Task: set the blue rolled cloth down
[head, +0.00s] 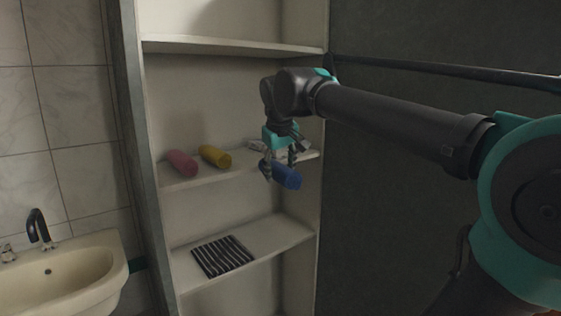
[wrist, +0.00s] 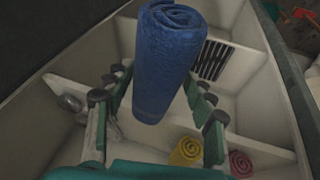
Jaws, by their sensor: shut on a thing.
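The blue rolled cloth (head: 281,174) is held in my gripper (head: 279,168), in front of the middle shelf's right part in the head view. In the wrist view the blue cloth (wrist: 165,60) stands out between the fingers of my gripper (wrist: 160,108). The fingers are shut on it. It hangs clear of the lower shelf. Where the pads meet the cloth is partly hidden.
A pink roll (head: 180,163) and a yellow roll (head: 215,156) lie on the middle shelf (head: 200,181). A black-and-white striped mat (head: 222,256) lies on the lower shelf (head: 277,237); bare shelf is beside it. Small grey objects (head: 257,145) sit behind my gripper. A washbasin (head: 70,272) stands left.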

